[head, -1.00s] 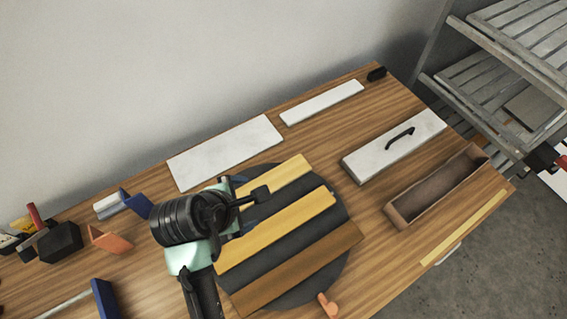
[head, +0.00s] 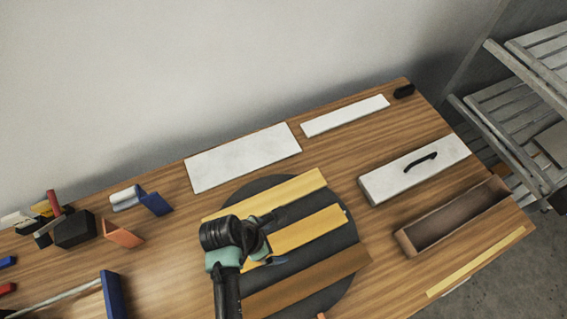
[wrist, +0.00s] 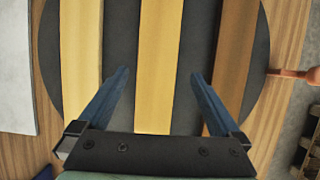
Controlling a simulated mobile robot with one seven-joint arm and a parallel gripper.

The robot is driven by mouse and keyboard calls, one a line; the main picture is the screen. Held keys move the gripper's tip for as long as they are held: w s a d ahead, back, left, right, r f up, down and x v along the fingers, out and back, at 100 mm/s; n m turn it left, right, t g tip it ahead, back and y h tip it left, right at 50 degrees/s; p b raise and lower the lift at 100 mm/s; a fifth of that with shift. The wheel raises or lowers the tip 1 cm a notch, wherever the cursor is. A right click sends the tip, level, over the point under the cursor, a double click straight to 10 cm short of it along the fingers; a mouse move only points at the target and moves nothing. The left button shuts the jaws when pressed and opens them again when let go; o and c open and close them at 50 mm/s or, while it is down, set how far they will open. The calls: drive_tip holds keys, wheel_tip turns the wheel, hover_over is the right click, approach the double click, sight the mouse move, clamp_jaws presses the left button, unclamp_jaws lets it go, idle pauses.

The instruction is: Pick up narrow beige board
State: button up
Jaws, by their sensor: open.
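Three long boards lie side by side on a dark round disc (head: 345,240). The middle board is narrow and beige-yellow (head: 312,231); it runs up the centre of the wrist view (wrist: 158,60). A similar yellow board (head: 300,186) lies on its far side, at left in the wrist view (wrist: 80,45). A brown board (head: 315,280) lies on its near side. My gripper (wrist: 160,75) is open and empty above the middle board, with one blue finger on each side of it. In the head view, my wrist and gripper hide part of the boards.
White panels (head: 243,158) lie along the back. A white box with a black handle (head: 415,170) and an open brown box (head: 455,217) stand at right. Tools and an orange holder (head: 122,233) are at left. A pale yellow strip (head: 475,262) lies near the front edge.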

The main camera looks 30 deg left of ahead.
sight(282, 241)
drive_tip(key=shift+w+x, duration=0.15)
drive_tip(key=shift+x, duration=0.85)
drive_tip(key=shift+w+x, duration=0.15)
drive_tip(key=shift+x, duration=0.9)
drive_tip(key=shift+s+r, duration=0.1)
drive_tip(key=shift+a, duration=0.1)
drive_tip(key=c, duration=1.6)
